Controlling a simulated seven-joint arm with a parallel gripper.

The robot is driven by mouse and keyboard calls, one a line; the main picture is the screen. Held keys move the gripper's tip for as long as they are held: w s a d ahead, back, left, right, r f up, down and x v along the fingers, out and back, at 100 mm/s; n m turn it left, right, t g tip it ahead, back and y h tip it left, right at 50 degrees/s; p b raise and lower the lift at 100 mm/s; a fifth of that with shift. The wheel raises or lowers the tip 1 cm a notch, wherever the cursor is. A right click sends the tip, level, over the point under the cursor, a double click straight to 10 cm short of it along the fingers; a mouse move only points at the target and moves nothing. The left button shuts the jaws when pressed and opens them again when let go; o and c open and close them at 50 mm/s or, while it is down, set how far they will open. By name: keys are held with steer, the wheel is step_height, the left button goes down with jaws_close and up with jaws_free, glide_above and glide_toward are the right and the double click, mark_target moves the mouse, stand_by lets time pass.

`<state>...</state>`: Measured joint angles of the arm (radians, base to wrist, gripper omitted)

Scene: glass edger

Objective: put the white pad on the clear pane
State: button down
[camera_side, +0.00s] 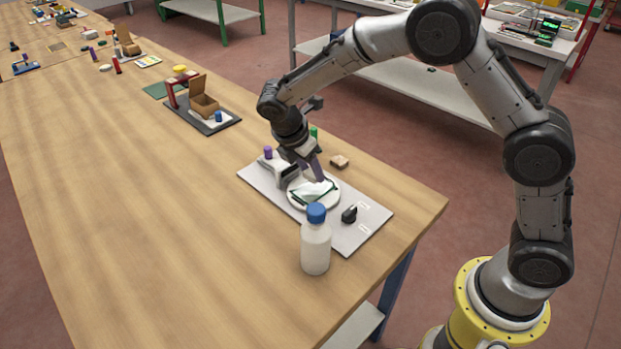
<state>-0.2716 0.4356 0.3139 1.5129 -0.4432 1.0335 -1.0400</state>
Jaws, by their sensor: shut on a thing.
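My gripper (317,178) reaches down over a round white plate (332,202) on a grey board, with its fingertips low over the plate. It is shut on a small white thing that looks like the white pad (316,187). The clear pane (299,196) shows as a dark green edge on the round plate, under or just beside the white pad. The fingers hide part of both. I cannot tell whether the pad touches the pane.
The grey board (350,238) also carries a black knob (349,214) and a purple-capped part (268,152). A blue-capped bottle (316,240) stands close in front. A small wooden block (339,161) lies behind. The table is clear to the left.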

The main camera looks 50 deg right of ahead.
mark_target(308, 176)
steer(key=shift+f, duration=1.55)
steer(key=shift+f, duration=0.15)
steer(key=shift+c, duration=1.8)
jaws_free()
